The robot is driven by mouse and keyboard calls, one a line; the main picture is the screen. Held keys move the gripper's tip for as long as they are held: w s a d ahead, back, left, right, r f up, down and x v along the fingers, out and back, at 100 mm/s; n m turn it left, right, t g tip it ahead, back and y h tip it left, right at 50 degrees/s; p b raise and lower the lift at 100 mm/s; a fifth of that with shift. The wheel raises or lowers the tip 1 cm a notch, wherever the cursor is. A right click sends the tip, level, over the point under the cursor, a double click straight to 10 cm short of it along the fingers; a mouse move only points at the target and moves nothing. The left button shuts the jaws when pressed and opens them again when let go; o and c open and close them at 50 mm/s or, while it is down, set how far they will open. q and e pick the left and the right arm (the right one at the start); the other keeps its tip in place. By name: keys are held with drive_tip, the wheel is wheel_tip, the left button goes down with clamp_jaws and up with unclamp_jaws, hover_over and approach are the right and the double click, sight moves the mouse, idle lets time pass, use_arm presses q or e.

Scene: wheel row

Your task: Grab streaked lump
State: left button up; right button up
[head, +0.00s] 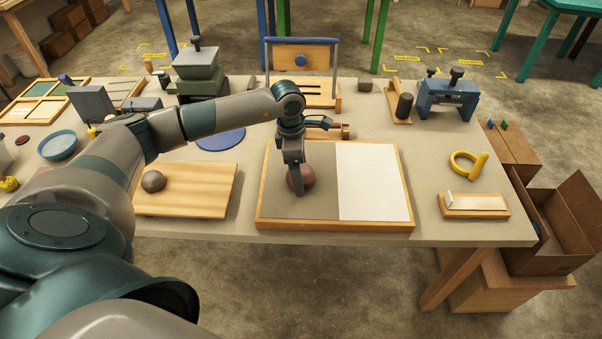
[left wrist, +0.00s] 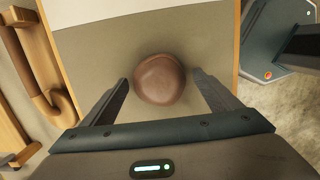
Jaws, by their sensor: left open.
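A round brown lump (head: 307,177) sits on the grey half of a wood-framed board (head: 358,226); in the head view my gripper partly hides it. In the left wrist view the lump (left wrist: 159,79) lies between the two fingers, with a gap on each side; faint streaking shows on its surface. My left gripper (head: 297,186) points down at the lump and is open around it, also in the left wrist view (left wrist: 164,92). A second brown lump (head: 153,181) rests on a plain wooden board (head: 205,207) to the left.
A wooden block with a white top (head: 474,204) and a yellow ring with a handle (head: 468,165) lie to the right. A blue clamp-like fixture (head: 447,97) stands behind them. The board's white half (head: 372,185) is bare.

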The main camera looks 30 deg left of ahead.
sight(303, 169)
use_arm(q)
drive_tip(key=shift+f, duration=0.1)
use_arm(e)
drive_tip(key=shift+s, duration=0.1)
idle(0.3)
use_arm(q)
drive_tip(key=c, duration=1.5)
drive_tip(key=shift+r, duration=0.2)
